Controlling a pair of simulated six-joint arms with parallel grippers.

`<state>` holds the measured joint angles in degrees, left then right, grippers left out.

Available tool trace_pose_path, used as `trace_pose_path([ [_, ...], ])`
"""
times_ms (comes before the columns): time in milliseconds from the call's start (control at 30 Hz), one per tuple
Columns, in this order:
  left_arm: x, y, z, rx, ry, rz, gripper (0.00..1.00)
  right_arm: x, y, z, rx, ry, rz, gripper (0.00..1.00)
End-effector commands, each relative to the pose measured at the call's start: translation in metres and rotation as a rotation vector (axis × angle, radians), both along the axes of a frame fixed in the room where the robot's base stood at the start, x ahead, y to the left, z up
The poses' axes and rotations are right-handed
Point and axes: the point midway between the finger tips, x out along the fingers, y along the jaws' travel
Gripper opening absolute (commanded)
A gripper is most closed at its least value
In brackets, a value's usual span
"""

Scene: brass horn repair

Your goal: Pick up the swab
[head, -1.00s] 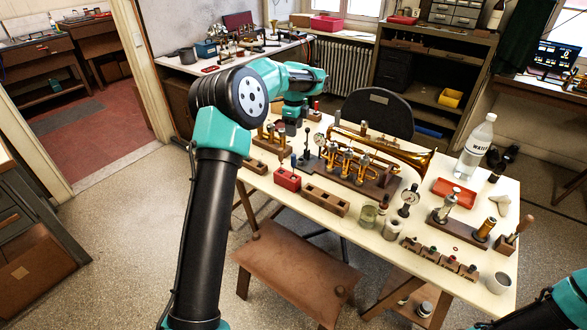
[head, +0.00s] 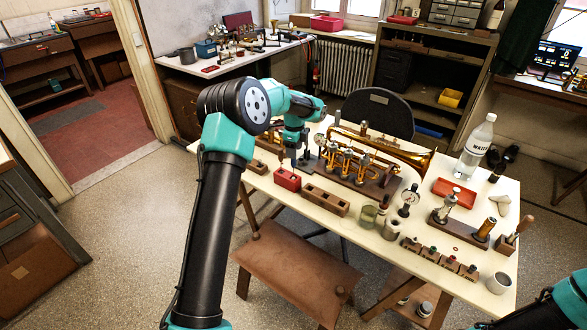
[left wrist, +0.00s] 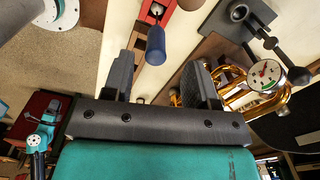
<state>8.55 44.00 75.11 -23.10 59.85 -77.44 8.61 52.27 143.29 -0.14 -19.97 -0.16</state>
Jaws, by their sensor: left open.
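A dark blue handle (left wrist: 156,45), which looks like the swab, stands up from a red block (left wrist: 158,10) in the left wrist view. Its lower end is hidden in the block. My left gripper (left wrist: 160,78) is open, and the handle shows in the gap between its fingers, closer to the left one in the picture. I see no contact. In the head view my left gripper (head: 290,158) hangs just above the red block (head: 287,180) at the table's left part. The handle is hard to tell from the fingers there.
A brass trumpet (head: 405,150) lies on a wooden stand right of the gripper. A round gauge (left wrist: 264,75) shows close to the right finger in the left wrist view.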

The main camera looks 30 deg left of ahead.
Motion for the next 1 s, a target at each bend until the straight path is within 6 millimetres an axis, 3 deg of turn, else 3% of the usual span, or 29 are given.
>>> trace_pose_path([
  [400,-0.005,0.000,-0.047,0.000,0.002,0.000,0.53,0.000,0.000,0.000,0.000,0.000,0.000,0.55],
  [933,-0.005,0.000,-0.051,0.000,0.000,0.000,0.53,0.000,0.000,0.000,0.000,0.000,0.000,0.55],
  [1000,-0.005,0.000,-0.051,0.000,0.000,0.000,0.47,0.000,0.000,0.000,0.000,0.000,0.000,0.55],
])
